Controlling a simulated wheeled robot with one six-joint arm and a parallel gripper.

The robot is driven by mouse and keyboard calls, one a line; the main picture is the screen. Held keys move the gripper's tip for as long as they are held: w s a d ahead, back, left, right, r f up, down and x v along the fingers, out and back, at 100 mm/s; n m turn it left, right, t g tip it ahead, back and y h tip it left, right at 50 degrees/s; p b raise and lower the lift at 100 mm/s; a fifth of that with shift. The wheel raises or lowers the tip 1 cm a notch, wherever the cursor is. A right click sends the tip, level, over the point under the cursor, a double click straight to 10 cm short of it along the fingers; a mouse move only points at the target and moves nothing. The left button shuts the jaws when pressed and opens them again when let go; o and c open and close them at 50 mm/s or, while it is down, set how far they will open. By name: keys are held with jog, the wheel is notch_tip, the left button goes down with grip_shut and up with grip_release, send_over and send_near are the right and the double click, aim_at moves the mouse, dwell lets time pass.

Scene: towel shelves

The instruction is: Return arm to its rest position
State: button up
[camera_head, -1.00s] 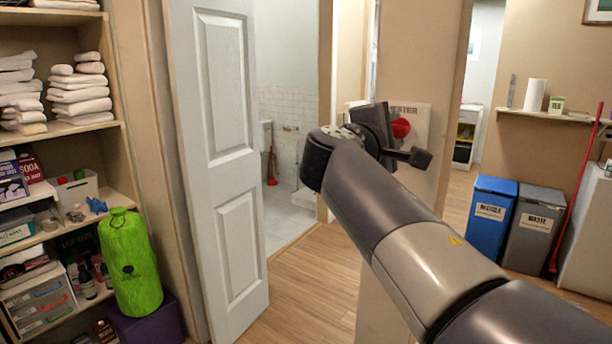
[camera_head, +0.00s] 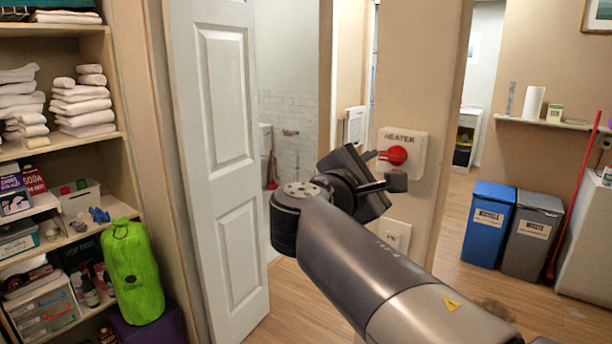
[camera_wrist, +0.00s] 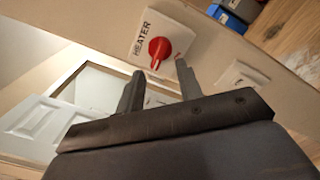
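My gripper (camera_head: 384,169) is at the end of my arm, which reaches in from the lower right in the head view. Its two fingers are spread with a gap between them and hold nothing. They also show apart in the wrist view (camera_wrist: 158,78). The fingertips point toward the white heater panel (camera_head: 412,143) with its red knob (camera_head: 397,155) on the wall post. In the wrist view the red knob (camera_wrist: 160,49) lies just beyond the gap between the fingers. I cannot tell whether a fingertip touches it.
A white door (camera_head: 222,150) stands open left of my arm. Shelves with towels (camera_head: 84,105) and a green bag (camera_head: 131,270) are at the left. A second wall plate (camera_head: 395,236) is below the heater panel. Blue (camera_head: 488,225) and grey (camera_head: 533,237) bins stand at the right.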

jog(key=shift+v, duration=2.45)
jog(key=shift+d, duration=0.1)
